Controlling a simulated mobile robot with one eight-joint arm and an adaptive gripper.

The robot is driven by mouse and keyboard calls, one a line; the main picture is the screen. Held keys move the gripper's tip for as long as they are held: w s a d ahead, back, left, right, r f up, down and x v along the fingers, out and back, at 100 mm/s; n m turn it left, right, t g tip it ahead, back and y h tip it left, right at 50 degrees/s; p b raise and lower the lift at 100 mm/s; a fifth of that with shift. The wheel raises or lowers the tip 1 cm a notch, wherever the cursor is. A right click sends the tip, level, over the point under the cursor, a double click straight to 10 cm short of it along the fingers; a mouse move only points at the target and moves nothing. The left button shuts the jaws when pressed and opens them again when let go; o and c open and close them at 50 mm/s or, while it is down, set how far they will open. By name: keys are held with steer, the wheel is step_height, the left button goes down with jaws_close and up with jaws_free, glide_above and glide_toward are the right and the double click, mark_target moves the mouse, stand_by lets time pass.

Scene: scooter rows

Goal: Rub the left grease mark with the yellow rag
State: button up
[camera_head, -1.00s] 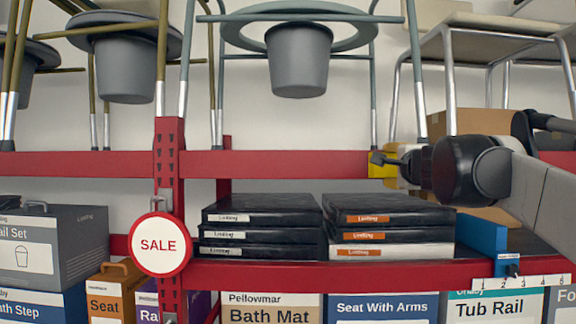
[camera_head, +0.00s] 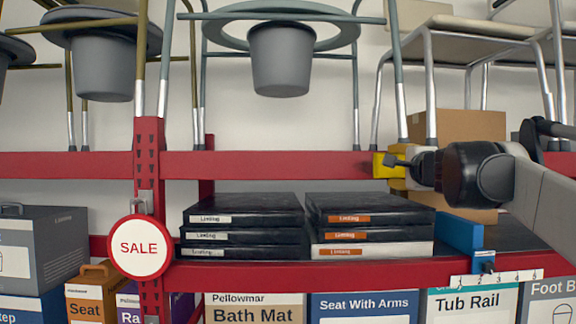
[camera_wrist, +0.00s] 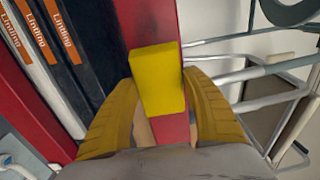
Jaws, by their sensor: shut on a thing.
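The yellow rag (camera_wrist: 158,78) is a folded block held between the two fingers of my gripper (camera_wrist: 160,108) in the wrist view. In the head view the rag (camera_head: 384,165) lies at the front face of the red upper shelf beam (camera_head: 270,164), with my gripper (camera_head: 402,162) at its right. The rag overlaps the red beam in both views; I cannot tell whether it presses on it. No grease mark can be made out in either view; the rag and gripper cover part of the beam.
Black boxes (camera_head: 243,207) are stacked on the shelf below the beam. A SALE sign (camera_head: 140,247) hangs on the left post. Commode chairs (camera_head: 283,60) stand above. A cardboard box (camera_head: 455,126) and a blue divider (camera_head: 460,233) are near my arm.

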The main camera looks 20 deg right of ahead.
mark_target(350, 166)
steer(key=shift+w+a+p, duration=0.15)
steer(key=shift+w+a, duration=0.35)
steer(key=shift+a, duration=1.25)
steer(key=shift+w+a+p, duration=0.2)
steer(key=shift+w+a, duration=0.35)
steer(key=shift+a, duration=1.2)
steer(key=shift+w+a+p, duration=0.15)
steer(key=shift+w+a, duration=0.35)
steer(key=shift+a, duration=1.25)
steer(key=shift+d, duration=0.1)
steer(key=shift+s, duration=0.15)
steer(key=shift+v, duration=2.9)
steer(key=v, duration=0.3)
steer(key=shift+p, duration=0.4)
